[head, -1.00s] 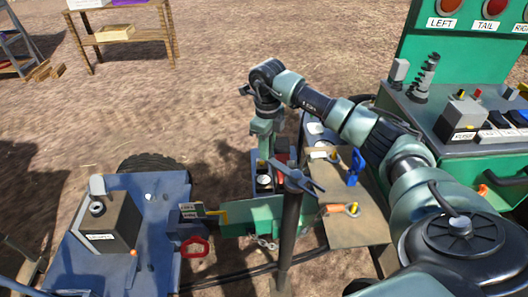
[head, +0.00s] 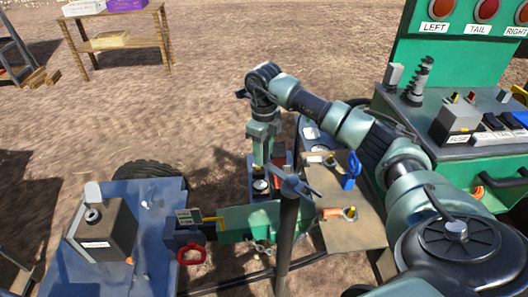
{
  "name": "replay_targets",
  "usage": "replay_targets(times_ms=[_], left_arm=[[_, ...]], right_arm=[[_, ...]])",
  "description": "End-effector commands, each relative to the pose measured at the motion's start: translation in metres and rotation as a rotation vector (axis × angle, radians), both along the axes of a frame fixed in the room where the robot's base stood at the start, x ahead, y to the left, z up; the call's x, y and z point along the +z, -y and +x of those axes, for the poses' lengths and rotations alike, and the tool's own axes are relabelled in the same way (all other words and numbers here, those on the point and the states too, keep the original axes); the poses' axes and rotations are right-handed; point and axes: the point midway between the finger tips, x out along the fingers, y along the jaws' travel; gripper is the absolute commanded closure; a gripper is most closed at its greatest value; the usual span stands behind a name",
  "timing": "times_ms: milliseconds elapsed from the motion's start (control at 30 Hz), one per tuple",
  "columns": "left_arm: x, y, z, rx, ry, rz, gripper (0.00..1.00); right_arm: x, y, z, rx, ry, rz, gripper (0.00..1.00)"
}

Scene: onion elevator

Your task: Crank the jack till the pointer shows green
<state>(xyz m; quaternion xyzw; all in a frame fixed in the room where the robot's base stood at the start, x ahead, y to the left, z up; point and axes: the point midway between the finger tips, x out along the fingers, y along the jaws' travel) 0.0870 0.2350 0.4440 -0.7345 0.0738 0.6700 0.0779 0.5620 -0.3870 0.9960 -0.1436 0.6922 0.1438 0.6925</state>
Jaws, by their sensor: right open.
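A dark upright post (head: 286,235), which looks like the jack, stands at the lower middle of the head view. A grey-blue crank-like handle (head: 292,184) sits across its top. My right gripper (head: 261,167) points down just behind and left of this handle, above a dark box with a round white dial (head: 260,185). It is open and appears apart from the handle; its fingertips are small and partly hard to make out. I cannot make out a pointer or a green mark on the dial. My left gripper is out of view.
A blue deck (head: 155,205) carries a grey box (head: 103,232). A brown board (head: 350,232) holds a blue clamp (head: 352,168). A green console (head: 475,150) stands right.

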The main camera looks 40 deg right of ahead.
Motion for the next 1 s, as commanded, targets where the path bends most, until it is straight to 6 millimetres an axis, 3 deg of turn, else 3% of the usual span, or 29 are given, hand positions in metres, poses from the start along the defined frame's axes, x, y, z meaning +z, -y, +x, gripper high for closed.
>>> replay_targets(times_ms=[467, 1000], left_arm=[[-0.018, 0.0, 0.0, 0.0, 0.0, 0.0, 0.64], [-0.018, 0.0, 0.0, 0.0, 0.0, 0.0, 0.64]], right_arm=[[0.069, 0.001, 0.001, -0.002, 0.004, 0.0, 0.55], [0.075, 0.001, 0.0, -0.002, 0.001, -0.001, 0.55]])
